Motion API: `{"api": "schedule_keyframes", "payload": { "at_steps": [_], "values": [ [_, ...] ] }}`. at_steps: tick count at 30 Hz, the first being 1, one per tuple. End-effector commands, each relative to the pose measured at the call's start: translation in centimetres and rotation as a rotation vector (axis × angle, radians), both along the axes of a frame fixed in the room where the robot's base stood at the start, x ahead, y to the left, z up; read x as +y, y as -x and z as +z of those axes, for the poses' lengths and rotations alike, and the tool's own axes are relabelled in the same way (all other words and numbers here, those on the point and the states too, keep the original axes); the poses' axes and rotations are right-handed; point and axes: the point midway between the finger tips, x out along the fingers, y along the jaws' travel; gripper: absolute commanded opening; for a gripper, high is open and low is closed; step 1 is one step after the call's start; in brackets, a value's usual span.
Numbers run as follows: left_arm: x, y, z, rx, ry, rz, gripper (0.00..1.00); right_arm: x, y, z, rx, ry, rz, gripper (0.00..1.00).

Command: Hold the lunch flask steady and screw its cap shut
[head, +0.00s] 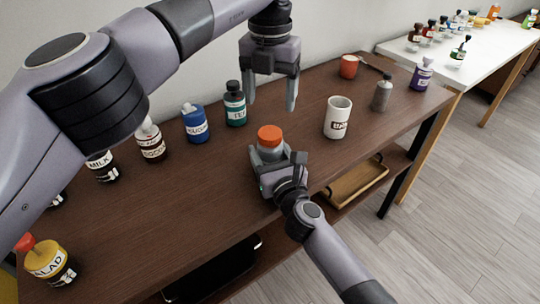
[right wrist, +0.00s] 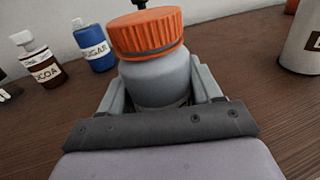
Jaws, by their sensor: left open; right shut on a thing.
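The lunch flask (head: 268,151) is a grey jar standing upright on the brown table. Its orange ribbed cap (head: 269,135) sits on top; whether it is screwed tight cannot be told. My right gripper (head: 270,160) is shut around the flask body from the front. In the right wrist view the flask (right wrist: 158,80) stands between the fingers, and the cap (right wrist: 146,33) is above them. My left gripper (head: 270,98) is open and empty, pointing down, above and behind the cap and apart from it.
A teal-labelled bottle (head: 235,104), a blue sugar bottle (head: 194,123) and a cocoa bottle (head: 150,140) stand left of the flask. A white mug (head: 338,117), a grey shaker (head: 382,93) and a red cup (head: 349,66) stand right. The front left tabletop is mostly clear.

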Motion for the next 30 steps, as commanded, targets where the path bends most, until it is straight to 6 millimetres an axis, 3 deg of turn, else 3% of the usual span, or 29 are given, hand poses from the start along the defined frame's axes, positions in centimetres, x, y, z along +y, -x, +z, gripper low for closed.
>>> {"api": "schedule_keyframes", "payload": {
  "at_steps": [6, 19, 30],
  "values": [
    [0.0, 0.0, 0.0, 0.000, 0.001, 0.147, 0.73, 0.0, 0.0, 0.0, 0.000, 0.000, 0.000, 0.00],
    [0.0, 0.0, -0.3, 0.001, 0.000, 0.163, 0.73, 0.0, 0.0, 0.0, 0.001, 0.000, 0.000, 0.00],
    [0.1, 0.0, -5.5, 0.002, -0.001, 0.163, 0.73, 0.0, 0.0, 0.0, 0.001, 0.000, 0.000, 0.00]
  ]
}}
